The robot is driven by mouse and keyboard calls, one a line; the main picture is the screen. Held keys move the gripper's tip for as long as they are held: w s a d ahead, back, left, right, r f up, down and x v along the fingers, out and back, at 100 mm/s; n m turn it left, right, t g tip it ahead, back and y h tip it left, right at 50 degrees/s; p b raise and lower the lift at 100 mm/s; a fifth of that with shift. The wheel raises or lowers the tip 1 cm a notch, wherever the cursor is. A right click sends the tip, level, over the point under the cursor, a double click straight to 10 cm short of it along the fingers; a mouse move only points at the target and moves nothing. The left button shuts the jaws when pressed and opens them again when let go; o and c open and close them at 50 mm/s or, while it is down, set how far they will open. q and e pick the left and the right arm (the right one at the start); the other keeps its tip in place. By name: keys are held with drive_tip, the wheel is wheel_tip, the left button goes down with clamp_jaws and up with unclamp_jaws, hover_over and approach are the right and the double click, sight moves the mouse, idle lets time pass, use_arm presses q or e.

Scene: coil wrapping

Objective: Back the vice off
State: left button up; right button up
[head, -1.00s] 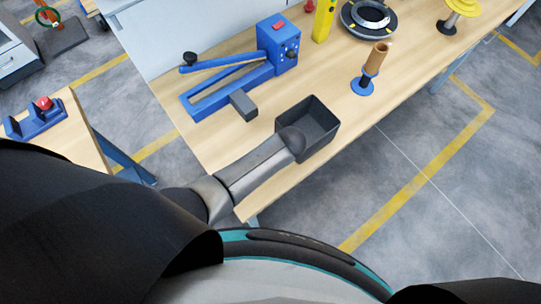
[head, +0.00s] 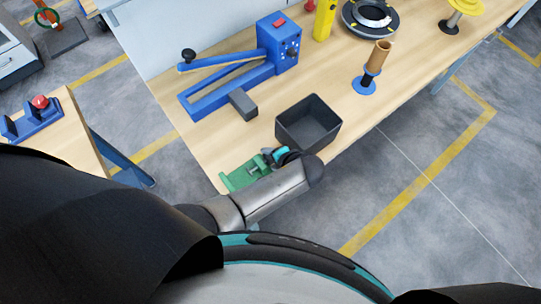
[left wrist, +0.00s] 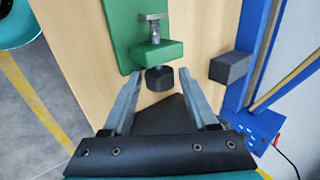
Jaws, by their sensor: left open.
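The green vice (head: 240,178) is at the near left corner of the wooden bench, partly hidden by my left arm. In the left wrist view the green vice (left wrist: 122,28) has a metal screw with a crossbar (left wrist: 155,28) and a green block. A dark knob (left wrist: 160,79) sits at the block's lower edge. My left gripper (left wrist: 160,76) is open, with its two grey fingers on either side of the dark knob. I cannot tell whether they touch it. In the head view the left gripper (head: 272,156) is beside the vice, its fingertips mostly hidden. My right gripper is not in view.
A black open bin (head: 308,130) stands just beyond my left gripper. A blue lever machine (head: 278,50) with a grey block (head: 243,104) is behind. A brown roll on a blue stand (head: 375,65) is farther right. The bench's front edge is close.

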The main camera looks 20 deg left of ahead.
use_arm(q)
drive_tip(key=shift+d, duration=0.1)
drive_tip(key=shift+w+r+g+h+p, duration=0.1)
drive_tip(key=shift+r+g+h+p, duration=0.35)
drive_tip(key=shift+p, duration=0.6)
drive_tip(key=shift+w+a+f+g+h, duration=0.15)
drive_tip(key=shift+a+f+g+h, duration=0.15)
drive_tip(key=shift+h, duration=0.35)
drive_tip(key=shift+g+h, duration=0.35)
drive_tip(key=shift+h, duration=0.05)
drive_tip(key=shift+w+a+g+h, duration=0.2)
drive_tip(key=shift+w+g+h, duration=0.05)
drive_tip(key=shift+g+h, duration=0.4)
drive_tip(key=shift+r+g+h, duration=0.1)
drive_tip(key=shift+g+h, duration=0.35)
drive_tip(key=shift+h, duration=0.4)
drive_tip(key=shift+a, duration=0.15)
